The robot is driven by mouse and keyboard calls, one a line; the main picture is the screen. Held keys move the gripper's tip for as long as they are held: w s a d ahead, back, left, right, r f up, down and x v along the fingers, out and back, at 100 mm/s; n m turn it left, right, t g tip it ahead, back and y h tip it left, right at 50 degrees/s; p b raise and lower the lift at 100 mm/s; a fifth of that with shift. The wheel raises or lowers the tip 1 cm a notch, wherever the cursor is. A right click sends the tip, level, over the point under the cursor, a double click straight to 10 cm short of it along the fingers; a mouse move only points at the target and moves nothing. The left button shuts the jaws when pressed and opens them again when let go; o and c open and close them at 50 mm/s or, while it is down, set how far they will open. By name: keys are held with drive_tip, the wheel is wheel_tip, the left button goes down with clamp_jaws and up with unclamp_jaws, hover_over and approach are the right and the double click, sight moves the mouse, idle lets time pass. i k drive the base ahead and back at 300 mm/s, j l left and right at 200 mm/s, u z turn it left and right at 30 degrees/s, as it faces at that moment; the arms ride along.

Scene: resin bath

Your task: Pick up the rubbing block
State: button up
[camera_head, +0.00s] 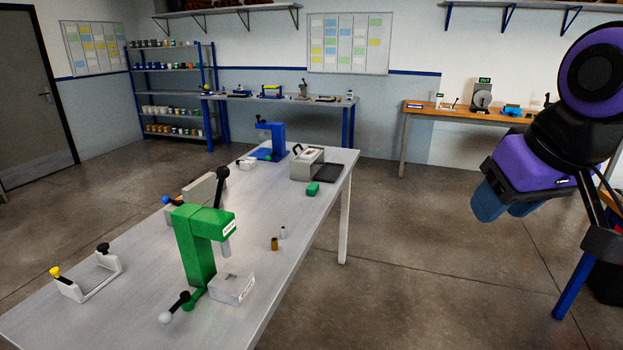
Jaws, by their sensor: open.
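A small green block (313,189), which looks like the rubbing block, lies on the grey table (130,300) near its right edge. It sits just in front of a dark flat pad and a beige box-shaped bath. My gripper (503,212), with blue fingers on a purple body, is raised at the right of the picture. It is open, well apart from the green block, with bare floor between them in the picture. I see nothing between its fingers.
On the table, a green press (195,245) stands in front and a blue press (275,140) at the back. The beige bath (306,165), a white rack (90,278) and a small brown cylinder (274,243) are also there. A wooden bench (430,113) stands behind.

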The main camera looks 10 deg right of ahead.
sight(313, 189)
drive_tip(key=u, duration=0.35)
drive_tip(key=i+l+u, duration=0.25)
drive_tip(key=u, duration=0.15)
drive_tip(key=i+l+u, duration=0.2)
drive_tip(key=l+u, duration=0.15)
drive_tip(key=l, duration=0.2)
drive_tip(key=i+l, duration=0.15)
drive_tip(key=l, duration=0.2)
drive_tip(key=i+l+u, duration=0.1)
drive_tip(key=l, duration=0.25)
drive_tip(key=i+l, duration=0.15)
drive_tip(key=l, duration=0.2)
drive_tip(key=i+l, duration=0.15)
drive_tip(key=l, duration=0.2)
drive_tip(key=i+l+u, duration=0.1)
drive_tip(key=l, duration=0.25)
drive_tip(key=i+l, duration=0.15)
drive_tip(key=l, duration=0.2)
